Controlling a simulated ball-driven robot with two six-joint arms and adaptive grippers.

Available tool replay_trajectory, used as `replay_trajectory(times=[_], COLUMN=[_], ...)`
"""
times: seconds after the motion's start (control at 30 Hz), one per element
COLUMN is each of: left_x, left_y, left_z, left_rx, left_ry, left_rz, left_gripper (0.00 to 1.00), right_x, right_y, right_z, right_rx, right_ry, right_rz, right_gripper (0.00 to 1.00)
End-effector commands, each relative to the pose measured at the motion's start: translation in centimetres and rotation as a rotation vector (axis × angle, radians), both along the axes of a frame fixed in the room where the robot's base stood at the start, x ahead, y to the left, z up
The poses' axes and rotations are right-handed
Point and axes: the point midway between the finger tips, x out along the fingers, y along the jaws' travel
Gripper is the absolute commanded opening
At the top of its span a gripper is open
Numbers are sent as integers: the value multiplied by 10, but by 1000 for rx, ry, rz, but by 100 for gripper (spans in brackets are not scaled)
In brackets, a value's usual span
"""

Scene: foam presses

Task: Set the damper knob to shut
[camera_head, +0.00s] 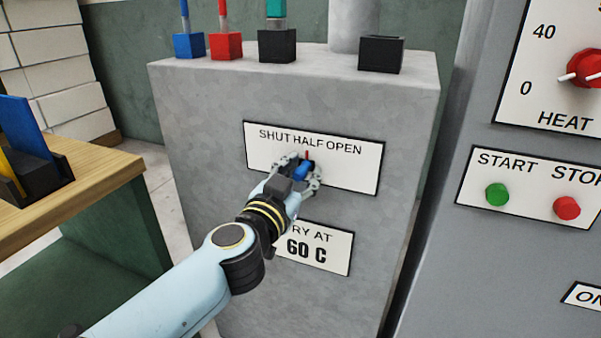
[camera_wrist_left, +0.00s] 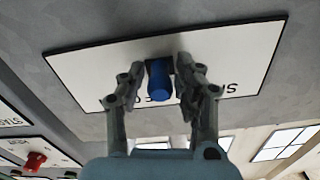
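The blue damper knob (camera_head: 302,171) sits on a white plate (camera_head: 352,176) lettered SHUT, HALF, OPEN on the grey cabinet front. A small red mark shows just above the knob, below HALF. My left gripper (camera_head: 304,175) is at the knob and partly covers it. In the left wrist view the knob (camera_wrist_left: 159,80) lies between the two fingers of the left gripper (camera_wrist_left: 160,78). The fingers are spread around it, with a narrow gap at the left finger; the right finger is very close, and contact there is unclear. My right gripper is not in view.
A DRY AT 60 C sign (camera_head: 318,249) is below, partly behind my left arm. At right, a grey panel carries a red HEAT knob (camera_head: 582,68), a green button (camera_head: 497,195) and a red button (camera_head: 566,208). A wooden bench (camera_head: 95,180) stands at left.

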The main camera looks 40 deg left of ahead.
Motion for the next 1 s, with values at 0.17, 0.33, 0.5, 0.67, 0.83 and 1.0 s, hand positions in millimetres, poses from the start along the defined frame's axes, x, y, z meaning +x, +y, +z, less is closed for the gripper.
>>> replay_trajectory(times=[0.17,0.33,0.5,0.67,0.83,1.0], left_x=[0,0,0,-2,-10,-15], left_y=[0,0,0,9,39,60], left_z=[0,0,0,1,2,1], left_rx=[0,-1,-1,5,8,2], left_ry=[0,0,0,2,5,3], left_rz=[0,0,0,-1,-1,-1], left_gripper=[8,0,0,0,0,0], right_x=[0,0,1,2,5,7], right_y=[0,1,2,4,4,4], right_z=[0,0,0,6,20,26], right_rx=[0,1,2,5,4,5], right_ry=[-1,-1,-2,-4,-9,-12], right_rz=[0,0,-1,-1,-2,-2], right_gripper=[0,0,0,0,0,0])
